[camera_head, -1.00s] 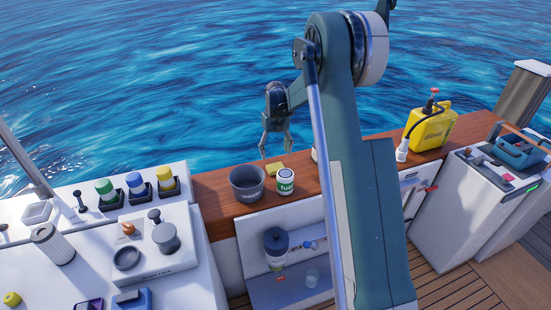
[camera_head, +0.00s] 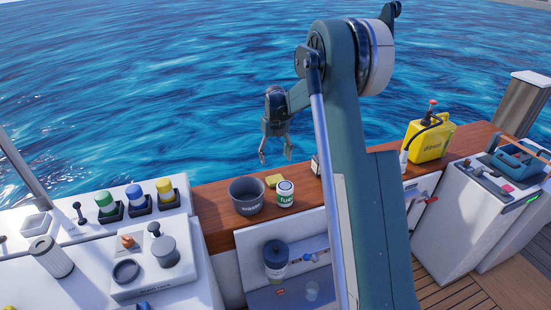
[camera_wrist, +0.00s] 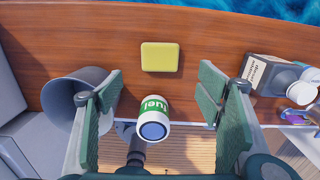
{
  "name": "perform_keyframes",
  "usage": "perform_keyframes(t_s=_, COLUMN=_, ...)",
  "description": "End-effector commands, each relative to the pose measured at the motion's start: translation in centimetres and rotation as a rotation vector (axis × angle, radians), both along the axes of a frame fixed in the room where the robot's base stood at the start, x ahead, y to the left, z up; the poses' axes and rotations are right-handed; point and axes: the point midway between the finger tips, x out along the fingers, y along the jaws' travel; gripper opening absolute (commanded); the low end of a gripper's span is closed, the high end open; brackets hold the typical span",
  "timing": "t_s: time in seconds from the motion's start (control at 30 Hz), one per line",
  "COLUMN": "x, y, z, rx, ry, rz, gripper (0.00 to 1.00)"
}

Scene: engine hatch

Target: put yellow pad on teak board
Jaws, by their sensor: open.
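The yellow pad (camera_wrist: 161,57) lies flat on a brown wooden board, the teak surface (camera_wrist: 215,25), in the wrist view. It also shows in the head view (camera_head: 274,181), just behind the fuel can. The teak board (camera_head: 213,208) runs along the water side in the head view. My gripper (camera_head: 276,157) hangs above the pad in the head view, apart from it. In the wrist view its green-padded fingers (camera_wrist: 162,83) are spread wide with nothing between them touching. The pad shows beyond the fingertips, near the top of the picture.
A white and green fuel can (camera_wrist: 154,118) stands close in front of the pad. A grey bucket (camera_head: 246,195) stands to its left. A small labelled bottle (camera_wrist: 268,76) stands to the right in the wrist view. A yellow jerrycan (camera_head: 429,140) stands farther right on the board.

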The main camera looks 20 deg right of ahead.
Motion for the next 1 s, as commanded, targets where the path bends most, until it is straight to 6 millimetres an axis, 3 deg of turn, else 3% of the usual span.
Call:
perform_keyframes(t_s=0.17, x=-0.2, y=0.1, z=0.4, rx=-0.001, ry=-0.003, rz=0.014, gripper=0.66)
perform_keyframes(t_s=0.37, x=-1.3, y=0.6, z=2.2, rx=-0.003, ry=-0.018, rz=0.095, gripper=0.66)
perform_keyframes(t_s=1.0, x=-9.7, y=4.0, z=13.0, rx=-0.061, ry=-0.126, rz=0.681, gripper=0.66)
